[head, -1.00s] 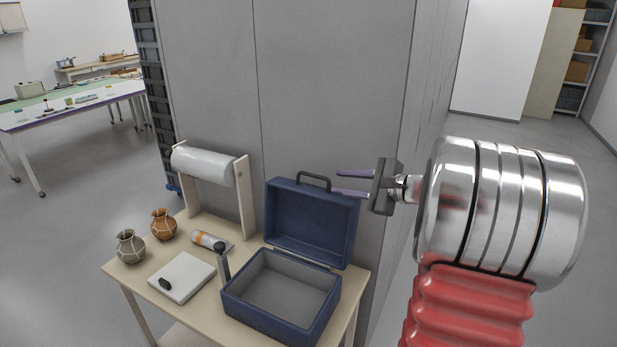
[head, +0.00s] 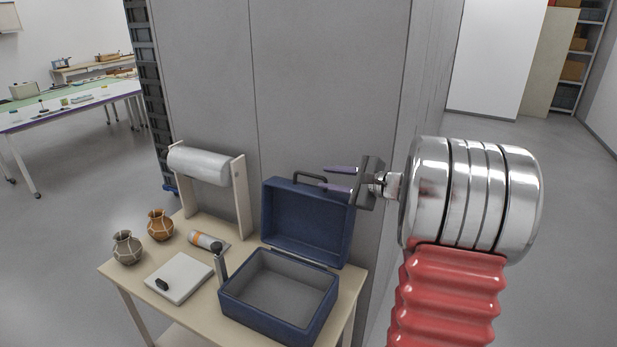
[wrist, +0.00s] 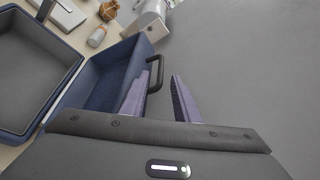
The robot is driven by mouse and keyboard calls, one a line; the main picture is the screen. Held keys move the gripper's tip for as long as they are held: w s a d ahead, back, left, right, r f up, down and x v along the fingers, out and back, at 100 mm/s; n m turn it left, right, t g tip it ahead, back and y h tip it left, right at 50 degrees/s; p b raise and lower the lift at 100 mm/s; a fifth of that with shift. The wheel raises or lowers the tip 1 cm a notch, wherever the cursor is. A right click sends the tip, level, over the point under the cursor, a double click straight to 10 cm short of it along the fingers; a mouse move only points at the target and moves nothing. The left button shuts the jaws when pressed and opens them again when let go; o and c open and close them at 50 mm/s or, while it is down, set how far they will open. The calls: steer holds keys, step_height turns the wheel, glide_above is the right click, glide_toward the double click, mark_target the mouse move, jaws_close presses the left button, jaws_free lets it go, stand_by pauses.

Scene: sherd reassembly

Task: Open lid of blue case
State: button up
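The blue case (head: 262,318) stands on the small table with its lid (head: 306,222) raised upright at the back. Its grey inside looks empty. The lid's dark handle (head: 309,177) is at the lid's top edge; it also shows in the wrist view (wrist: 155,74). My gripper (head: 333,179) is open, its two purple fingers apart and pointing left, by the lid's upper right part. In the wrist view the open fingers (wrist: 160,98) stand by the lid and handle, with nothing visible held between them. Whether a finger touches the lid I cannot tell.
The table (head: 134,278) also holds two patched jars (head: 160,225), a white board (head: 180,278), a tube (head: 207,241), an upright dark-topped tool (head: 220,262) and a roll on a stand (head: 198,164). A grey wall (head: 330,90) stands close behind.

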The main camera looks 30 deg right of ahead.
mark_target(314, 177)
steer(key=x, duration=0.8)
steer(key=shift+w+f, duration=0.1)
steer(key=shift+w, duration=0.1)
steer(key=shift+c, duration=0.7)
jaws_close()
steer(key=shift+f, duration=0.1)
